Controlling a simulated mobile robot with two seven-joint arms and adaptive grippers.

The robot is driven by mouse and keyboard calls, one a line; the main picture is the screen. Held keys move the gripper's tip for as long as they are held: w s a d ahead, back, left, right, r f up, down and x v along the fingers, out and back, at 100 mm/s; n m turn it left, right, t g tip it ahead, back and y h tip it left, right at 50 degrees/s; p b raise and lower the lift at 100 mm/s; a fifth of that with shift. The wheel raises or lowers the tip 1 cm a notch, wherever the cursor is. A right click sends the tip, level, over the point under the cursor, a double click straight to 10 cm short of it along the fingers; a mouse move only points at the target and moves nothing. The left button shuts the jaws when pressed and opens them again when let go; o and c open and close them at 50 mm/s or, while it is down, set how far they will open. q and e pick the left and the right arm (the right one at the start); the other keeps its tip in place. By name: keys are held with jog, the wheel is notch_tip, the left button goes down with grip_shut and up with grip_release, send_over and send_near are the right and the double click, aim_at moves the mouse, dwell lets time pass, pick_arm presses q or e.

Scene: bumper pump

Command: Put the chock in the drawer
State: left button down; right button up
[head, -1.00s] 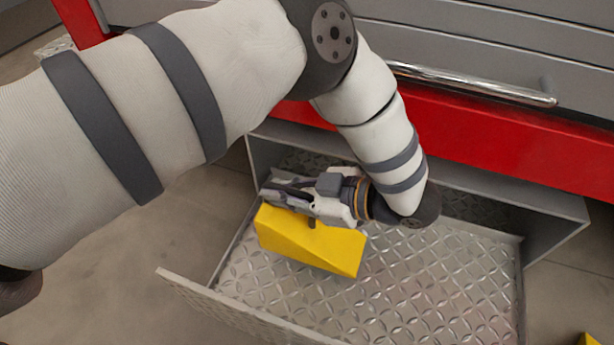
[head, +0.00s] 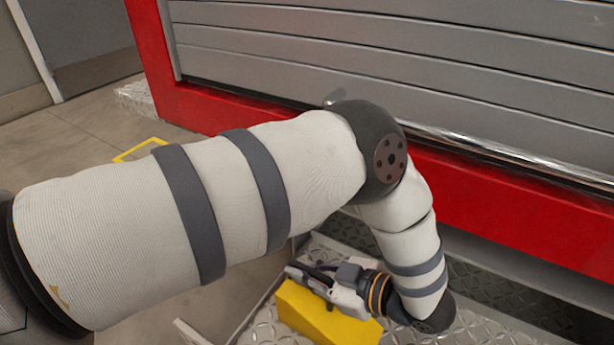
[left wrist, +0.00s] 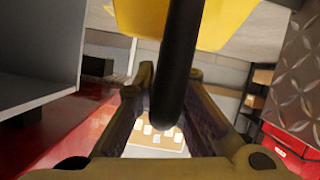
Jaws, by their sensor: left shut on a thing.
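The yellow wedge-shaped chock (head: 322,315) is at the bottom of the head view, over the left part of the open drawer. My left gripper (head: 303,274) is at the top of the chock, shut on it. In the left wrist view, the chock (left wrist: 190,28) fills the top, and a dark bar (left wrist: 180,70) runs between the fingers. The drawer's tread-plate floor (head: 475,328) shows right of the chock; its front is mostly cut off below. I cannot tell whether the chock touches the floor. My right gripper is out of view.
A red frame (head: 490,210) and a grey slatted shutter (head: 420,75) with a chrome bar (head: 500,155) stand behind the drawer. Bare floor (head: 75,160) lies at left, with a yellow marking (head: 140,150).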

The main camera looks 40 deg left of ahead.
pick_arm(q)
jog(key=shift+r, duration=0.1)
jog(key=c, duration=1.7)
grip_release()
jog(key=shift+d, duration=0.1)
jog(key=v, duration=1.2)
jog(key=shift+p, duration=0.35)
